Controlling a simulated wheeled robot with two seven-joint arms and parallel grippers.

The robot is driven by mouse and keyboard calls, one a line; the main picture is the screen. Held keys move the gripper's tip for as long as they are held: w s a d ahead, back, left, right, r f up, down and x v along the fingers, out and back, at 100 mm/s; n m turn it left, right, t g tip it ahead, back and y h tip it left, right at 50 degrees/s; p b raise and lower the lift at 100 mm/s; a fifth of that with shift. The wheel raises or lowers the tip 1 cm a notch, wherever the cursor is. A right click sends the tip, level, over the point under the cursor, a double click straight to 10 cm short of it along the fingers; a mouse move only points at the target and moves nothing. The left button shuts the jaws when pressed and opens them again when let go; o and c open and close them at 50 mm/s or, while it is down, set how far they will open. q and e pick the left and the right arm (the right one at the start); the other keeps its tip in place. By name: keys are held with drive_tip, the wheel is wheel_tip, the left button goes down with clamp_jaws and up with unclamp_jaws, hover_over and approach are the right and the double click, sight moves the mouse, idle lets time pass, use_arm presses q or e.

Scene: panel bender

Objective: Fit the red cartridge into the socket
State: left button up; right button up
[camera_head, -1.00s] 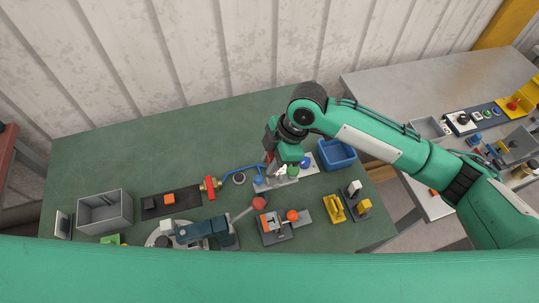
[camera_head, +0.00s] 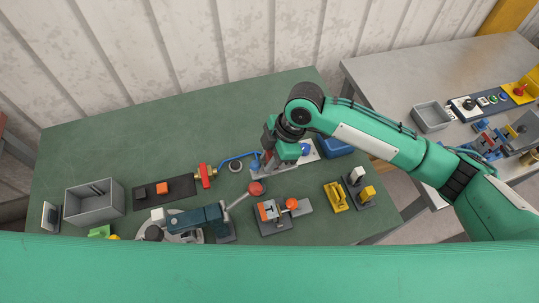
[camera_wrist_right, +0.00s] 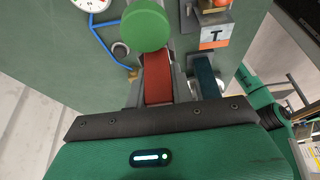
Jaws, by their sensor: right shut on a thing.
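My right gripper (camera_head: 273,163) is over the grey fixture near the back right of the green table. In the right wrist view my gripper (camera_wrist_right: 157,80) is shut on a red block, the red cartridge (camera_wrist_right: 157,78), between its two grey fingers. A green disc (camera_wrist_right: 145,26) lies just past the cartridge in that view and hides its far end. The grey fixture (camera_head: 284,168) is partly covered by my gripper. I cannot make out the socket opening, or whether the cartridge touches it. My left gripper is not in view.
A blue bin (camera_head: 336,147) stands right of my gripper, partly behind my arm. A red valve (camera_head: 205,175) with a blue pipe is at the left. A grey box (camera_head: 95,206) is far left.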

sight(270, 153)
idle(0.4)
drive_tip(key=o, duration=1)
drive_tip(key=shift+c, duration=0.2)
drive_tip(key=o, duration=0.3)
drive_tip(key=shift+r, duration=0.1)
wheel_tip(270, 153, up, 9)
drive_tip(key=p, duration=0.9)
